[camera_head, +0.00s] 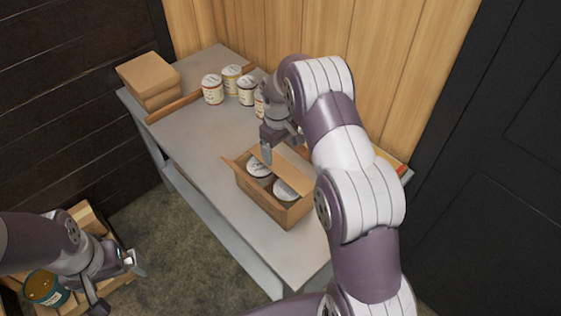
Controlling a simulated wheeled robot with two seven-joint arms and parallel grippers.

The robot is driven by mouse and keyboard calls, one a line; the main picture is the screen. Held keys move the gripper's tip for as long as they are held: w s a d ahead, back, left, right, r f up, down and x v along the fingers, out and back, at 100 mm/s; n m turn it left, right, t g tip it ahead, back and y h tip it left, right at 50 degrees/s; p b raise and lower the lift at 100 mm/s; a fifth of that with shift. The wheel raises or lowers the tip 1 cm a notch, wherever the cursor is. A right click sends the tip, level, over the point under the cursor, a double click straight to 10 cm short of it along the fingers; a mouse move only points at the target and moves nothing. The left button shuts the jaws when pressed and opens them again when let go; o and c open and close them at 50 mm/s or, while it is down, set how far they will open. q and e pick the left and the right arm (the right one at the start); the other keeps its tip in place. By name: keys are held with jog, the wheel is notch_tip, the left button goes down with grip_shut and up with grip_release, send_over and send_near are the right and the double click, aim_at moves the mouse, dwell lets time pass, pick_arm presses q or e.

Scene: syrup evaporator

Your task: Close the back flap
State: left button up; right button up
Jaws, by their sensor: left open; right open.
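An open cardboard box (268,205) stands on the grey table (200,150), with white-lidded cans (257,168) inside. One flap (293,177) leans along the box's far right side, partly over the cans. Another narrow flap sticks out at the left corner. I cannot tell for sure which one is the back flap, as my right arm covers part of that side. My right gripper (267,150) is open, pointing down at the box's far edge; contact with the flap cannot be told. My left gripper (120,278) is open and empty, low at the left, away from the box.
Several labelled cans (213,89) stand at the table's back, against the wood wall. A wooden crate (86,216) is on the floor at left. The table's left middle is clear.

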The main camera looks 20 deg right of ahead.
notch_tip(320, 180, up, 7)
jog(key=shift+a+f, duration=0.15)
jog(key=shift+f, duration=0.05)
jog(key=shift+s, duration=0.1)
